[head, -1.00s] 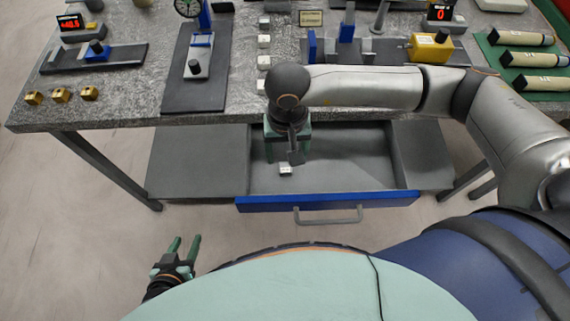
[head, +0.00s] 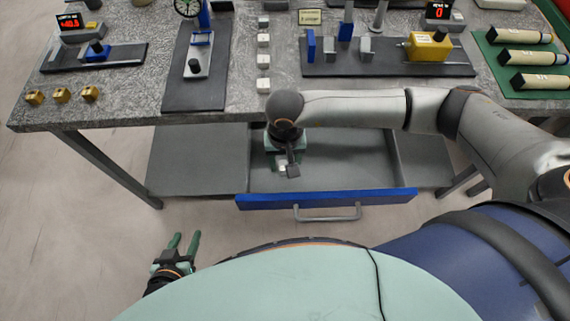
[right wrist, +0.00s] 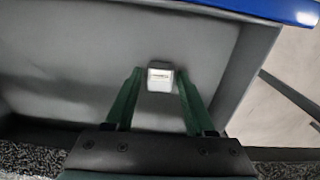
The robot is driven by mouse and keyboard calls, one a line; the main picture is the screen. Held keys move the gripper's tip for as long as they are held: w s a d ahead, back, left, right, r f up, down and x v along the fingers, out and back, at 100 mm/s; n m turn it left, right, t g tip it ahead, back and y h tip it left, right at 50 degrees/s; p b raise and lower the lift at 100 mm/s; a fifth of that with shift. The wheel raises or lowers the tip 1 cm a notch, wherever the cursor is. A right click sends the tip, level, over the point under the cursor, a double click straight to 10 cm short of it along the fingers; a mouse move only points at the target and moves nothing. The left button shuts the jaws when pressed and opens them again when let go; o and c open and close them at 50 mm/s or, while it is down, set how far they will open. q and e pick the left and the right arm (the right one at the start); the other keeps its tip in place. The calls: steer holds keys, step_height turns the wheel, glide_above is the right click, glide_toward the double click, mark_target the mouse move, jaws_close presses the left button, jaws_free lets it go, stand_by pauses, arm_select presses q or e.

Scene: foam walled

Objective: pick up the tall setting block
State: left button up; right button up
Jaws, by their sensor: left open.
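A small white-grey block (head: 282,168) stands in the open drawer; I take it for the tall setting block. In the right wrist view the block (right wrist: 160,78) shows its pale top with a small marking, between the fingertips of my right gripper (right wrist: 159,76). Both fingers stand apart from the block, with a gap on each side. In the head view my right gripper (head: 284,160) points down into the drawer, and my wrist partly hides the block. My left gripper (head: 186,240) is open and empty, low at the left, away from the bench.
The drawer's blue front (head: 325,199) and handle (head: 328,214) face me, and its side walls stand close around. The bench top (head: 140,100) above holds several white blocks (head: 263,62) in a column, brass pieces (head: 61,95) and gauges. The rest of the drawer floor looks clear.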

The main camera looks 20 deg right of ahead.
jaws_close()
steer(key=shift+r, duration=0.1)
stand_by(0.5)
